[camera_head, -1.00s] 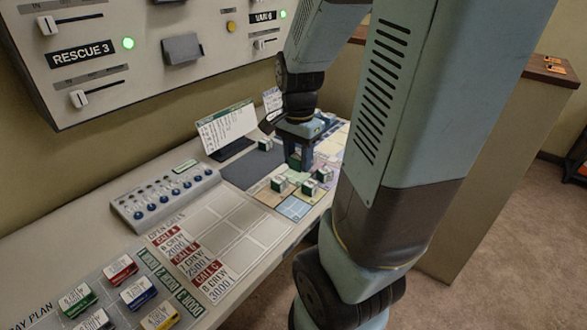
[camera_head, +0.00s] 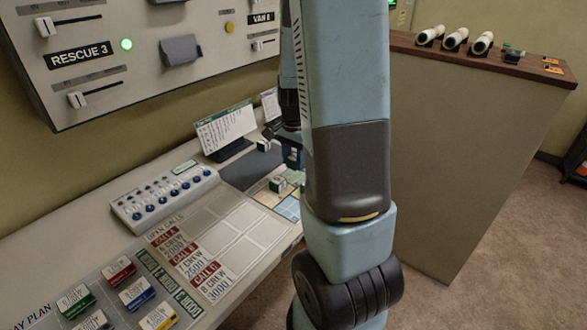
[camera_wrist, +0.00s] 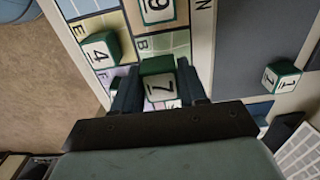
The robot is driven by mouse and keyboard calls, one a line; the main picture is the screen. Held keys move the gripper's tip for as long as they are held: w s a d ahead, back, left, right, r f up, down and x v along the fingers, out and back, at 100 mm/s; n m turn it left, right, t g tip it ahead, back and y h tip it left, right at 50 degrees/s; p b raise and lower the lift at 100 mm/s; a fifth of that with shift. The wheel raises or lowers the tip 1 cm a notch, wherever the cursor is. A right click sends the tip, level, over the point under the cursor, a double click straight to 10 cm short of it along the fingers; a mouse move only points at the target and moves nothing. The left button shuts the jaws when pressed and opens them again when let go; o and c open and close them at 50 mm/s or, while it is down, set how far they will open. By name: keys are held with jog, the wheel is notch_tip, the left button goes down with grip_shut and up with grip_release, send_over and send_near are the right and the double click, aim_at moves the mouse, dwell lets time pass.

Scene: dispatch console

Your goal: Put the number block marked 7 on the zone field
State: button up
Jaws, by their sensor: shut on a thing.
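The block marked 7 (camera_wrist: 160,88) is green and white and sits between the fingers of my gripper (camera_wrist: 157,90) in the wrist view. My gripper is shut on it, over the coloured map of lettered zone fields (camera_wrist: 175,45). I cannot tell whether the block touches the map. In the head view my gripper (camera_head: 292,158) is partly hidden behind my arm, at the far end of the desk. The map (camera_head: 288,208) shows only in part there. Which field is the task's zone field is not clear from the pictures.
A block marked 4 (camera_wrist: 100,47) and one marked 9 (camera_wrist: 157,10) stand on the map close by. A block marked 1 (camera_wrist: 281,77) stands on the dark grey surface to the right. A card stand (camera_head: 227,130) stands behind the desk's dark panel.

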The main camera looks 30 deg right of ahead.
aim_at(294, 176)
jog(key=shift+w+d+f, duration=0.3)
jog(key=shift+w+f, duration=0.2)
jog(key=shift+f, duration=1.65)
jog(key=o, duration=1.1)
jog(key=shift+f, duration=0.1)
